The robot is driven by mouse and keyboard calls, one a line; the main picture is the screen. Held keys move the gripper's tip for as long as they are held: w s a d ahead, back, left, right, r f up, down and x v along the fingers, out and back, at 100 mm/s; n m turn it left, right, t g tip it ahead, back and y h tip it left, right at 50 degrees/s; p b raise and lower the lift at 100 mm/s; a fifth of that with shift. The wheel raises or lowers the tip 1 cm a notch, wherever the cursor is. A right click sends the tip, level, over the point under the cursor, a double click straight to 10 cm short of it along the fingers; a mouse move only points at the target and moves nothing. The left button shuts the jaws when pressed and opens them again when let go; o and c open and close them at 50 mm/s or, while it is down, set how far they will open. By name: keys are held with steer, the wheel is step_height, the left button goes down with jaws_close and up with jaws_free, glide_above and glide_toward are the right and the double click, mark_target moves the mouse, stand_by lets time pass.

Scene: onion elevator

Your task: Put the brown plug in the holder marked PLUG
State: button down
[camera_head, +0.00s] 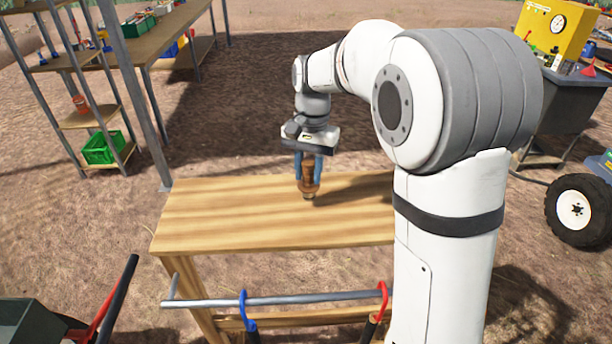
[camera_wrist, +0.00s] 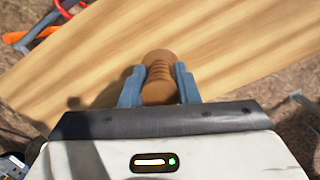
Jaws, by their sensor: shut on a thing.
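The brown plug (camera_head: 307,181) is held upright between the blue fingers of my gripper (camera_head: 309,166), over the light wooden table (camera_head: 230,215). In the wrist view the ribbed brown plug (camera_wrist: 160,75) sits between the two blue fingers of my gripper (camera_wrist: 159,84), one on each side. The gripper is shut on it. The plug's lower end is close to the table top; I cannot tell whether it touches. No holder marked PLUG can be made out in either view.
A metal shelf rack (camera_head: 110,60) with a green crate (camera_head: 103,148) stands at the left. A yellow box (camera_head: 553,30) sits on a grey stand at the right, near a black wheel (camera_head: 578,211). A rail (camera_head: 300,298) runs along the table's front. The table's left part is clear.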

mark_target(306, 186)
steer(key=shift+f, duration=1.05)
steer(key=shift+f, duration=0.1)
steer(key=c, duration=1.1)
jaws_free()
